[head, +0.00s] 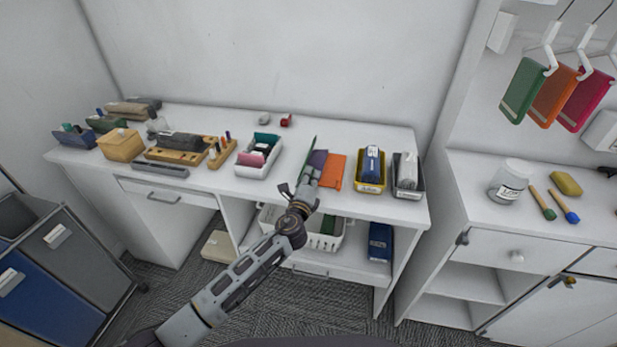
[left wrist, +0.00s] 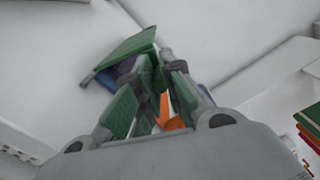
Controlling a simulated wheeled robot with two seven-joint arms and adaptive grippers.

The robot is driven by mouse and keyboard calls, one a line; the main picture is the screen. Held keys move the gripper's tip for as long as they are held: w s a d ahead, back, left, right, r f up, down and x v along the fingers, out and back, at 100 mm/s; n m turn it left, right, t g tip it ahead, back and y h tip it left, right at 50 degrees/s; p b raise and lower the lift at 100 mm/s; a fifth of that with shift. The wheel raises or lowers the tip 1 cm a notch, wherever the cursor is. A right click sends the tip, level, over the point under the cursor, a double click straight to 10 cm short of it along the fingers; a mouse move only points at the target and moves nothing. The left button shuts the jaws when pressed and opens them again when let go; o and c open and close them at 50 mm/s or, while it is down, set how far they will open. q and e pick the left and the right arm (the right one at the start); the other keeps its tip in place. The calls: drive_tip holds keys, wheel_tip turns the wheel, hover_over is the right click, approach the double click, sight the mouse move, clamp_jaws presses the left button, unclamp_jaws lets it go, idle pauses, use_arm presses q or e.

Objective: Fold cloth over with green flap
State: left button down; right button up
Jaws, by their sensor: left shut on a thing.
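The cloth lies on the white table, with an orange part (head: 334,172) to the right and a purple part (head: 316,160) beside my gripper. Its green flap (head: 311,147) stands raised at the gripper's tip. My left gripper (head: 308,172) is shut on the green flap. In the left wrist view the green flap (left wrist: 126,50) spreads out past the fingertips, with some purple below it and a sliver of orange (left wrist: 174,114) between the fingers. The fingers and arm hide much of the cloth. My right gripper is not in view.
Left of the cloth stands a white bin (head: 259,158) with small items. To the right are a yellow tray (head: 371,187) and a dark tray (head: 408,190), each with a rolled item. A small red object (head: 286,121) lies behind. Some table behind the cloth is clear.

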use_arm(q)
drive_tip(key=shift+s+d+f, duration=0.2)
drive_tip(key=shift+d+f, duration=0.1)
drive_tip(key=shift+f, duration=0.1)
drive_tip(key=c, duration=1.5)
unclamp_jaws()
drive_tip(key=shift+o, duration=0.2)
drive_tip(key=shift+v, duration=0.8)
drive_tip(key=v, duration=1)
drive_tip(key=shift+a+r, duration=0.2)
drive_tip(key=shift+r, duration=0.05)
